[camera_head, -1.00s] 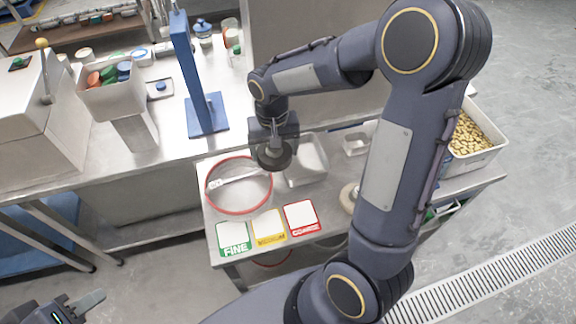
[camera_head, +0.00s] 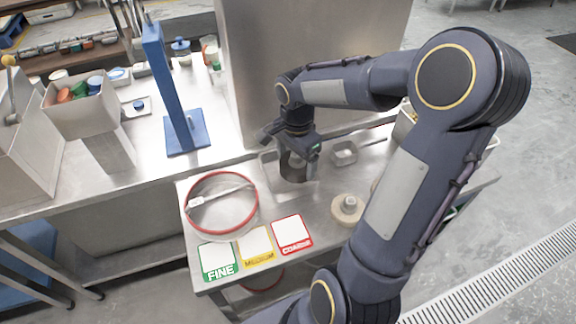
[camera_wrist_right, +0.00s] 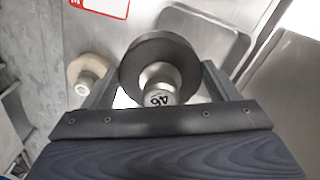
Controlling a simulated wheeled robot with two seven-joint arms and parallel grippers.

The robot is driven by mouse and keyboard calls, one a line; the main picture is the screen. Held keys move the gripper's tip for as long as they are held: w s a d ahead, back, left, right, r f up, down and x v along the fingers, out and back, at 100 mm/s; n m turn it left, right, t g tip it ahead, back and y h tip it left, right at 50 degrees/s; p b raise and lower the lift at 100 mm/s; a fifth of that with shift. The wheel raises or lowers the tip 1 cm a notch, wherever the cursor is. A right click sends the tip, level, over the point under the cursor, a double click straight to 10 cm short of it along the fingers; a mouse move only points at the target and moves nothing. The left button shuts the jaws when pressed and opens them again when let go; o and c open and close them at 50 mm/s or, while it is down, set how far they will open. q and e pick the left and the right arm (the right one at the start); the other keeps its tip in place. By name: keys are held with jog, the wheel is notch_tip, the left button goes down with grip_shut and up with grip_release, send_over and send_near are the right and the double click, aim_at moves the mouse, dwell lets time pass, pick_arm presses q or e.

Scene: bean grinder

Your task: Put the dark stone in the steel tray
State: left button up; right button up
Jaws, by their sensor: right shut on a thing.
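The dark stone (camera_wrist_right: 131,72) is a dark round disc with a steel hub marked with a number. My right gripper (camera_wrist_right: 160,88) is shut on the hub, with a finger on each side. In the head view the dark stone (camera_head: 292,165) hangs below my right gripper (camera_head: 298,150) and overlaps the steel tray (camera_head: 268,166), hiding part of it. In the right wrist view the steel tray (camera_wrist_right: 215,42) lies beyond and right of the stone. I cannot tell how far above the tray the stone is. My left gripper is out of view.
A pale stone (camera_head: 347,209) with a steel hub sits on the bench right of the cards. A red-rimmed sieve (camera_head: 187,207) lies left of the tray. A small steel dish (camera_head: 344,153) stands right of it. A tall steel panel (camera_head: 305,60) rises behind.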

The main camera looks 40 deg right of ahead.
aim_at(288, 159)
jog(key=w+f, duration=0.1)
jog(key=f, duration=0.1)
jog(key=w+d+f, duration=0.1)
jog(key=w+f, duration=0.1)
jog(key=w+d+f, duration=0.1)
jog(key=w+f, duration=0.1)
jog(key=shift+w+f+p, duration=0.2)
jog(key=shift+w+p, duration=0.05)
jog(key=shift+p, duration=0.05)
jog(key=shift+f, duration=1.45)
jog(key=shift+f, duration=0.2)
jog(key=o, duration=1.3)
jog(key=shift+r, duration=0.1)
